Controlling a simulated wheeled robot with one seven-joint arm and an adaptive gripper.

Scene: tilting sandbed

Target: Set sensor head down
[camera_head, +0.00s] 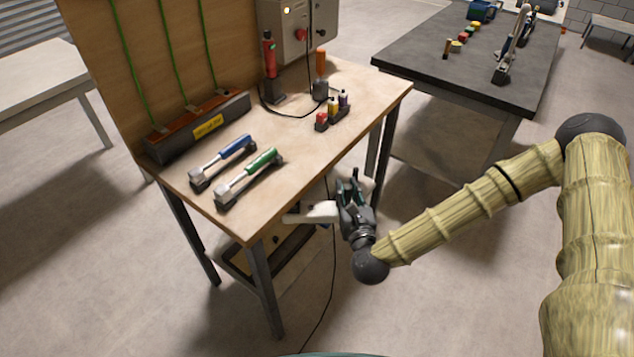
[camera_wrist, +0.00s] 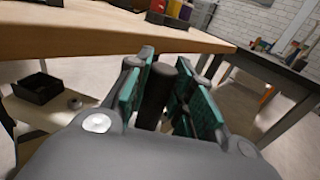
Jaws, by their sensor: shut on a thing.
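My gripper (camera_head: 352,187) is beside the front right edge of the wooden workbench (camera_head: 262,205), close to the level of its top. In the wrist view, the green-padded fingers (camera_wrist: 165,100) are closed around a dark, cylindrical piece (camera_wrist: 156,92), which I take to be the sensor head. Its lower part is hidden by my gripper's body, and it is too small to make out in the head view. A white piece (camera_head: 310,213) shows just left of my gripper; I cannot tell whether they touch.
A dark open box (camera_wrist: 42,88) sits on the lower shelf. A thin black cable (camera_head: 331,270) hangs to the floor. A dark table (camera_head: 455,65) stands behind, right.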

